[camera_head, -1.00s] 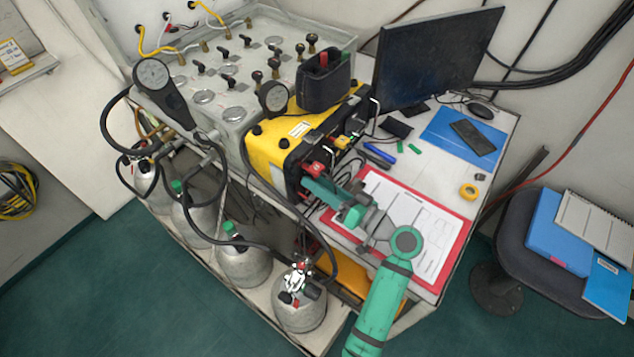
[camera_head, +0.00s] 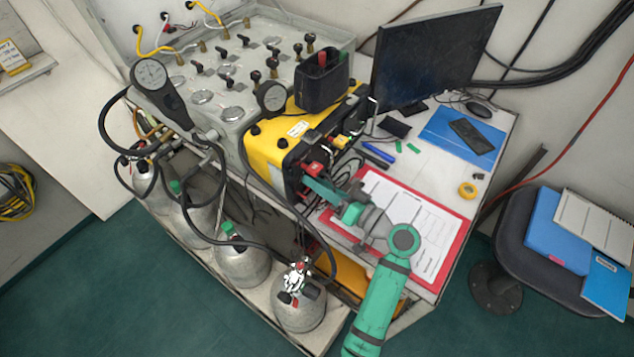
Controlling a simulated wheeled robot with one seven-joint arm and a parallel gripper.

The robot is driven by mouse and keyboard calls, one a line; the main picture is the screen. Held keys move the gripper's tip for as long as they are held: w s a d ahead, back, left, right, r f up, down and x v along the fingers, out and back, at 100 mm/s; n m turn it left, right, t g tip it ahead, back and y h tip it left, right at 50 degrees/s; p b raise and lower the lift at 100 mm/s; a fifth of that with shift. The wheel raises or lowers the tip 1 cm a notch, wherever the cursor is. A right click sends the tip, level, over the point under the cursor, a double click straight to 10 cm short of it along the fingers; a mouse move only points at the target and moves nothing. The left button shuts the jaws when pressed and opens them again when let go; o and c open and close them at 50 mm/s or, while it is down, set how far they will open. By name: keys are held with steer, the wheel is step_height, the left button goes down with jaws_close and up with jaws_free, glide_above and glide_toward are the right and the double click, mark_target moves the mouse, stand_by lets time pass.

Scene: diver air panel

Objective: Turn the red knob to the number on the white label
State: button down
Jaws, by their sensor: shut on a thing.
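The red knob (camera_head: 314,168) sits on the dark front face of the yellow case (camera_head: 268,150) on the bench. My gripper (camera_head: 316,181) reaches the knob from the lower right and is shut on it; its fingers partly cover the knob. The white label (camera_head: 299,129) lies on the yellow top of the case. Its number is too small to read. The knob's pointer and any scale around it are too small or hidden to make out.
A dark monitor (camera_head: 436,57) stands behind right. A red clipboard (camera_head: 452,257) lies under my arm. Hoses and grey cylinders (camera_head: 243,265) line the bench front.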

steer(key=m, duration=0.4)
steer(key=shift+r+m, duration=0.1)
steer(key=shift+m, duration=0.3)
steer(key=shift+w+m+g, duration=0.1)
steer(key=shift+m+g, duration=0.2)
steer(key=shift+m, duration=3.2)
steer(key=shift+w+m+g, duration=0.1)
steer(key=shift+m+g, duration=0.2)
steer(key=shift+m, duration=3.2)
steer(key=shift+d, duration=0.1)
steer(key=c, duration=1.6)
jaws_free()
steer(key=shift+s+d, duration=0.3)
steer(key=shift+d, duration=0.1)
steer(key=v, duration=0.9)
steer(key=shift+s+d, duration=0.25)
steer(key=shift+s, duration=0.05)
